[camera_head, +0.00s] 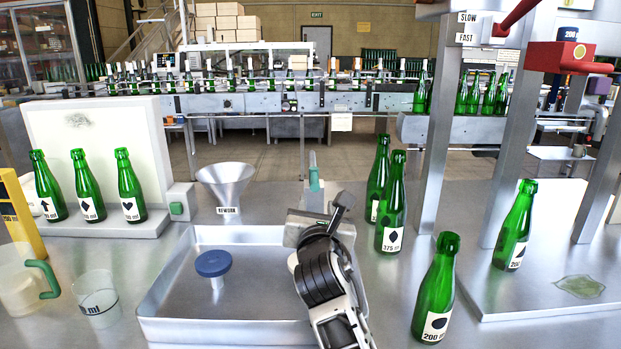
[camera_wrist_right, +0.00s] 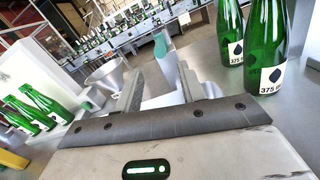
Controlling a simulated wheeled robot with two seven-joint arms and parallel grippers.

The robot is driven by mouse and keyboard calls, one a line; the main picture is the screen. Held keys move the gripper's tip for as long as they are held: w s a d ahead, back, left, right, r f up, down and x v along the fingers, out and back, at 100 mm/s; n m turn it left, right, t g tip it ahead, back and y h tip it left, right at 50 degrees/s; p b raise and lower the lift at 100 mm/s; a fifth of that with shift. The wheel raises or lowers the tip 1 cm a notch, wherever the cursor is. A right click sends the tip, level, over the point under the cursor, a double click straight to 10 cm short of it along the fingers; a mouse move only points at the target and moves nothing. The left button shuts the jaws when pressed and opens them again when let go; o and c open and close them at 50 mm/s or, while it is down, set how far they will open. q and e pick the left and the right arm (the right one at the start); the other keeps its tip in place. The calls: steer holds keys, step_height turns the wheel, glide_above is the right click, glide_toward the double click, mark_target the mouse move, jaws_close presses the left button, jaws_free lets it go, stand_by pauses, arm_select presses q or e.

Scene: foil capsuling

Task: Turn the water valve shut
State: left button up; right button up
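A grey tap post with a teal handle (camera_head: 314,180) stands at the back edge of the metal basin; I take it as the water valve. The teal handle also shows in the right wrist view (camera_wrist_right: 160,45), upright beyond my fingers. My right gripper (camera_head: 335,207) is over the basin's back right, just in front of the valve. In the right wrist view its fingers (camera_wrist_right: 161,88) are apart, with the pale post seen between them. I cannot tell whether they touch it. My left gripper is not in view.
The basin (camera_head: 220,331) holds a blue-topped plug (camera_head: 213,264). A funnel (camera_head: 226,180) stands behind it. Green bottles stand close on the right (camera_head: 392,205) and front right (camera_head: 437,290). A jug (camera_head: 20,285) and beaker (camera_head: 97,297) stand at left.

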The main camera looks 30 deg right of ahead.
mark_target(315, 178)
steer(key=x, duration=1.3)
